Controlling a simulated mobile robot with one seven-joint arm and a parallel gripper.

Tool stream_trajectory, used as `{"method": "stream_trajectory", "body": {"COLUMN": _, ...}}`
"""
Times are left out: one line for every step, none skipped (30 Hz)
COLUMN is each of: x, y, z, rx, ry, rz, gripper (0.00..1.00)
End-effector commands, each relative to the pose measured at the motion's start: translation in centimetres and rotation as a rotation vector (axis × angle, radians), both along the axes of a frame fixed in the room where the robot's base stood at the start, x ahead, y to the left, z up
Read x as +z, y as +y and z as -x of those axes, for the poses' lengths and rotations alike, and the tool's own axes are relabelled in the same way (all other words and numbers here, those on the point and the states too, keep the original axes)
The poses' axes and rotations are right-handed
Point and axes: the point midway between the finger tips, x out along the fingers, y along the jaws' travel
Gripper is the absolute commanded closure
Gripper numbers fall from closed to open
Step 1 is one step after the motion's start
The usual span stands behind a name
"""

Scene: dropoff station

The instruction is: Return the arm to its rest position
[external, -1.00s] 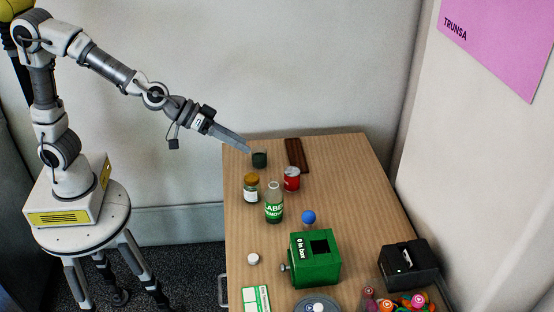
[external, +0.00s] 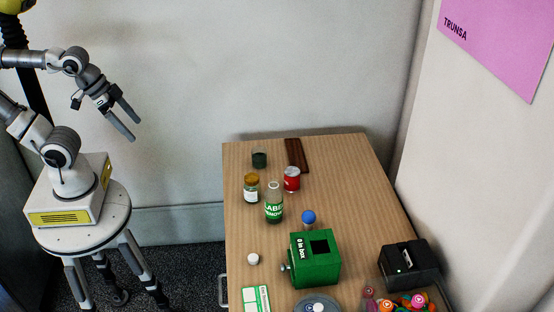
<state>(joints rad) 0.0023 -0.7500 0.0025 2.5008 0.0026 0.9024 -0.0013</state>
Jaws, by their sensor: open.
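My gripper (external: 128,122) is at the left in the external view, in the air well to the left of the table (external: 238,217). Its two fingers are spread apart and point down to the right, with nothing between them. My arm is folded back over its base, and its upper part runs out of the picture at the left edge.
On the table stand a dark cup (external: 259,158), a brown-lidded jar (external: 251,188), a green-labelled bottle (external: 274,204), a red can (external: 292,179), a blue ball (external: 308,217), a green box (external: 315,260) and a black device (external: 408,264). The space between gripper and table is clear.

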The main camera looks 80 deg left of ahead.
Motion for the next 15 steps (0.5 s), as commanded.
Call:
{"method": "stream_trajectory", "body": {"x": 0.0, "y": 0.0, "z": 0.0, "rx": 0.0, "ry": -0.002, "rz": 0.0, "gripper": 0.01}}
{"method": "stream_trajectory", "body": {"x": 0.0, "y": 0.0, "z": 0.0, "rx": 0.0, "ry": -0.002, "rz": 0.0, "gripper": 0.01}}
{"method": "stream_trajectory", "body": {"x": 0.0, "y": 0.0, "z": 0.0, "rx": 0.0, "ry": -0.002, "rz": 0.0, "gripper": 0.01}}
{"method": "stream_trajectory", "body": {"x": 0.1, "y": 0.0, "z": 0.0, "rx": 0.0, "ry": -0.002, "rz": 0.0, "gripper": 0.01}}
{"method": "stream_trajectory", "body": {"x": 0.1, "y": 0.0, "z": 0.0, "rx": 0.0, "ry": -0.002, "rz": 0.0, "gripper": 0.01}}
{"method": "stream_trajectory", "body": {"x": 0.3, "y": 0.0, "z": 0.0, "rx": 0.0, "ry": -0.002, "rz": 0.0, "gripper": 0.01}}
{"method": "stream_trajectory", "body": {"x": 0.5, "y": 0.0, "z": 0.0, "rx": 0.0, "ry": -0.002, "rz": 0.0, "gripper": 0.01}}
{"method": "stream_trajectory", "body": {"x": 0.8, "y": 0.0, "z": 0.0, "rx": 0.0, "ry": -0.003, "rz": 0.0, "gripper": 0.01}}
{"method": "stream_trajectory", "body": {"x": 1.3, "y": 0.0, "z": 0.0, "rx": 0.0, "ry": -0.003, "rz": 0.0, "gripper": 0.01}}
{"method": "stream_trajectory", "body": {"x": 1.8, "y": 0.0, "z": -0.1, "rx": 0.0, "ry": -0.003, "rz": 0.0, "gripper": 0.01}}
{"method": "stream_trajectory", "body": {"x": 2.3, "y": 0.0, "z": -0.1, "rx": 0.0, "ry": -0.003, "rz": 0.0, "gripper": 0.01}}
{"method": "stream_trajectory", "body": {"x": 3.1, "y": 0.0, "z": -0.1, "rx": 0.0, "ry": -0.003, "rz": 0.0, "gripper": 0.01}}
{"method": "stream_trajectory", "body": {"x": 3.7, "y": 0.0, "z": -0.1, "rx": 0.0, "ry": -0.003, "rz": 0.0, "gripper": 0.01}}
{"method": "stream_trajectory", "body": {"x": 4.3, "y": 0.0, "z": -0.1, "rx": 0.0, "ry": -0.003, "rz": 0.0, "gripper": 0.01}}
{"method": "stream_trajectory", "body": {"x": 5.0, "y": 0.0, "z": -0.1, "rx": 0.0, "ry": -0.003, "rz": 0.0, "gripper": 0.01}}
